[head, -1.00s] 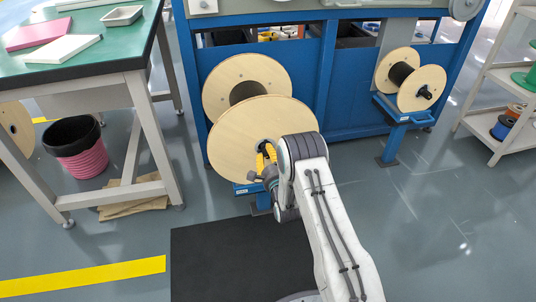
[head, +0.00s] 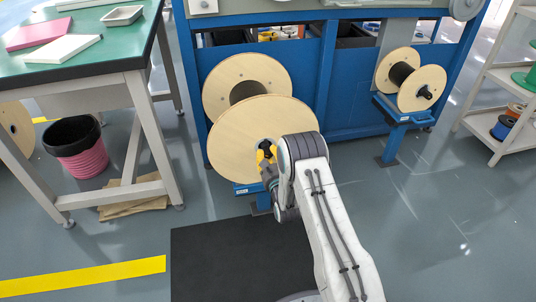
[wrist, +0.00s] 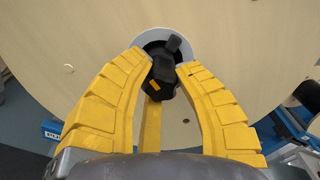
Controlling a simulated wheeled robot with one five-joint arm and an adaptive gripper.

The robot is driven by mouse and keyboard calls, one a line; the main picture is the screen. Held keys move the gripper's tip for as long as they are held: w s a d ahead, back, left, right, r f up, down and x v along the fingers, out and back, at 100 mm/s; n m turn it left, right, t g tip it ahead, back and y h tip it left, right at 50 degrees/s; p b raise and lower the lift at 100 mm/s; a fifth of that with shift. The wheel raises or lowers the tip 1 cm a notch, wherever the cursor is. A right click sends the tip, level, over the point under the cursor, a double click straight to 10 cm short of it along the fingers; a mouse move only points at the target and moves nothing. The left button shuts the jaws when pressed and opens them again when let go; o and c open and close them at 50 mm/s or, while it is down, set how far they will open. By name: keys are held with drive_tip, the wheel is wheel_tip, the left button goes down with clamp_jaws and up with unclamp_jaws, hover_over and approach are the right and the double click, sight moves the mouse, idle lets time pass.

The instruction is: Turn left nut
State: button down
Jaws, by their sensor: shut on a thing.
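The left nut (wrist: 162,76) is black, with a knob-like arm, and sits at the hub of the large left wooden reel (head: 235,140). In the wrist view the reel's flange (wrist: 235,50) fills the background around a pale hub ring. My gripper (wrist: 164,65) has its yellow fingers on either side of the nut and is shut on it. In the head view my gripper (head: 266,153) is at the reel's centre, and my wrist hides part of the nut and the flange's lower right.
A blue machine frame (head: 340,70) carries the reel and a smaller wooden reel (head: 424,88) at right. A green-topped table (head: 90,50) and a bin (head: 80,150) stand left. A shelf (head: 500,110) stands right. A black mat (head: 225,260) lies on open floor in front.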

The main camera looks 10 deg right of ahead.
drive_tip(key=shift+a+r, duration=0.1)
drive_tip(key=shift+r, duration=0.1)
idle(0.3)
drive_tip(key=c, duration=0.9)
unclamp_jaws()
drive_tip(key=shift+f, duration=0.1)
drive_tip(key=shift+s+f, duration=0.1)
drive_tip(key=shift+s, duration=0.55)
drive_tip(key=s, duration=1)
drive_tip(key=shift+s, duration=0.35)
